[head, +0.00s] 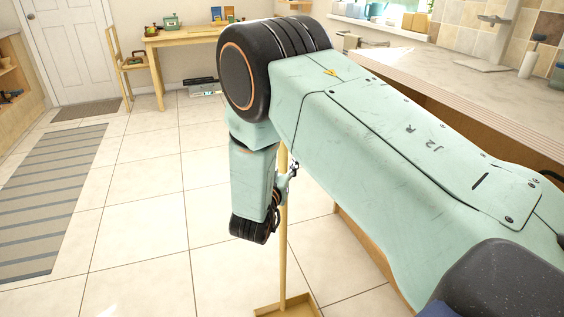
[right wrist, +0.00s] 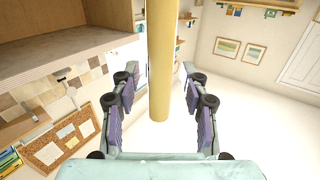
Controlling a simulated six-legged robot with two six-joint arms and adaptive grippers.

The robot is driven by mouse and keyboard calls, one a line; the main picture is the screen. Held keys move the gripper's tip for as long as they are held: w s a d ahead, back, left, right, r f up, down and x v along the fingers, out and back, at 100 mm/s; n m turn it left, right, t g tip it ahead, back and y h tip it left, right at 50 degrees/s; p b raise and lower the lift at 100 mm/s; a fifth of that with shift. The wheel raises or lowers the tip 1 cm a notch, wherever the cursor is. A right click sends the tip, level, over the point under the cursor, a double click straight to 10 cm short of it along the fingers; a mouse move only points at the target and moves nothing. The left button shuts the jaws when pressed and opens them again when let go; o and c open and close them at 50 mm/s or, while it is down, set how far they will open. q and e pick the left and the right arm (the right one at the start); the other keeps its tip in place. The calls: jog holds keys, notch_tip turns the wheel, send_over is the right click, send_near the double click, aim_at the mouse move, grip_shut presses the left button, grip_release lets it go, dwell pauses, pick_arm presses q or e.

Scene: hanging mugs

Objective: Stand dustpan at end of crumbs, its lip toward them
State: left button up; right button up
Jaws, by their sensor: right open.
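The dustpan has a long wooden handle (head: 283,240) that stands about upright on the tiled floor. Its wooden pan (head: 290,309) shows at the bottom edge of the head view, partly cut off, so its lip cannot be made out. My right gripper (head: 286,180) is beside the upper handle, mostly hidden behind my own arm. In the right wrist view my right gripper (right wrist: 159,80) is open, with one finger on each side of the handle (right wrist: 160,60) and visible gaps between. No crumbs show in either view. My left gripper is not in view.
A counter (head: 460,85) runs along the right. A striped rug (head: 50,205) lies at the left. A wooden table (head: 200,35) and a chair (head: 130,65) stand at the back. The tiled floor between the rug and my arm is clear.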

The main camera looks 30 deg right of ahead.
jog(key=shift+a+r, duration=0.2)
jog(key=p+v, duration=0.9)
jog(key=v, duration=0.2)
jog(key=shift+s+a+p, duration=0.2)
jog(key=shift+s+p, duration=0.15)
jog(key=s+d+f+n+g+y, duration=0.1)
jog(key=s+f+n+g+y, duration=0.65)
jog(key=s+f, duration=0.65)
jog(key=s+a+g+y, duration=0.2)
jog(key=s+y, duration=0.1)
jog(key=s, duration=0.6)
jog(key=s+a+n+g+y, duration=0.1)
jog(key=s+a+g+y, duration=0.1)
jog(key=s, duration=0.7)
jog(key=shift+a+f+y, duration=0.4)
jog(key=shift+a+y, duration=0.05)
jog(key=shift+a, duration=0.3)
